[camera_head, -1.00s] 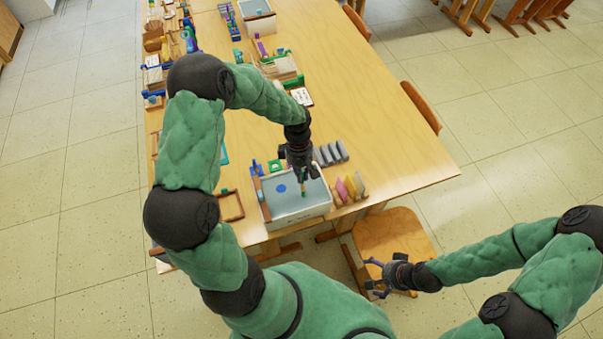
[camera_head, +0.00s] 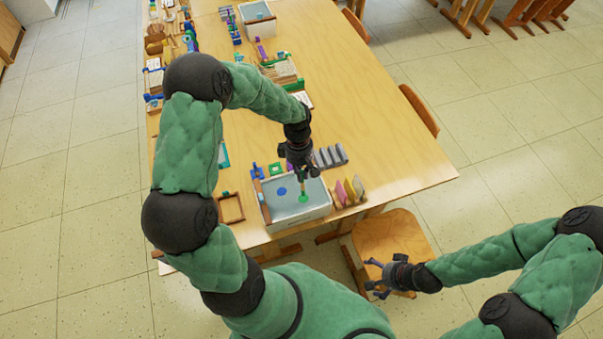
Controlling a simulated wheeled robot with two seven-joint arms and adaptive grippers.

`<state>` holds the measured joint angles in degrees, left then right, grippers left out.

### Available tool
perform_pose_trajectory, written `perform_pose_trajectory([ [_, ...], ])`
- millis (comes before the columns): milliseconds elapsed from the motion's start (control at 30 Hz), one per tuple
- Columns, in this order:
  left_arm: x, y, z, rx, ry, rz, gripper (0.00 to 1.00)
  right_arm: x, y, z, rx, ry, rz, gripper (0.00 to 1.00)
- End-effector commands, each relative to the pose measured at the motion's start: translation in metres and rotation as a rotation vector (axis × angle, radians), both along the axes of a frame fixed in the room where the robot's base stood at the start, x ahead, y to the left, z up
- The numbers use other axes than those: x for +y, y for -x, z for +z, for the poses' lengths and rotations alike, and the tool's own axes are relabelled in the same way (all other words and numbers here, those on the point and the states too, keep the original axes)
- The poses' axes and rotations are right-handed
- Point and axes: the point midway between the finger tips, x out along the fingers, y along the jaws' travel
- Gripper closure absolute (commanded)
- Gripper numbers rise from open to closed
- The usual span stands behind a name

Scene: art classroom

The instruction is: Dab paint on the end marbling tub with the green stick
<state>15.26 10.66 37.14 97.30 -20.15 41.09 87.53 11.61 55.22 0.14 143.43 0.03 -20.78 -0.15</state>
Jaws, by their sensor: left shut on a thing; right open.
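The end marbling tub (camera_head: 303,218) stands at the near end of the table, a pale box with a grey-blue surface inside. A blue dot (camera_head: 282,191) lies left of centre on that surface. A green dot (camera_head: 303,199) shows to its right, under the stick's lower end. My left gripper (camera_head: 302,172) is over the tub's right half, shut on a thin stick (camera_head: 303,187) that points down. Its tip looks to be at the surface, but contact is too small to tell. My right gripper (camera_head: 379,279) is open and empty, low at the right by the chair.
Grey blocks (camera_head: 330,156) and pink and yellow pieces (camera_head: 350,190) stand right of the tub. A small wooden frame (camera_head: 231,207) lies left of it. A wooden chair (camera_head: 393,237) is at the table's end. The table's right side (camera_head: 390,150) is clear.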

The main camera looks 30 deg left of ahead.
Motion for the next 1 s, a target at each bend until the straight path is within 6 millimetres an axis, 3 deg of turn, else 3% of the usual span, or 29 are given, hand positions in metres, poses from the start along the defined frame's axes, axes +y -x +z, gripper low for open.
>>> perform_pose_trajectory([
  [1000, 0.0, 0.0, 0.069, 0.001, 0.0, 0.0, 1.0, 0.0, 0.0, 0.044, 0.0, 0.0, 0.0, 0.0],
])
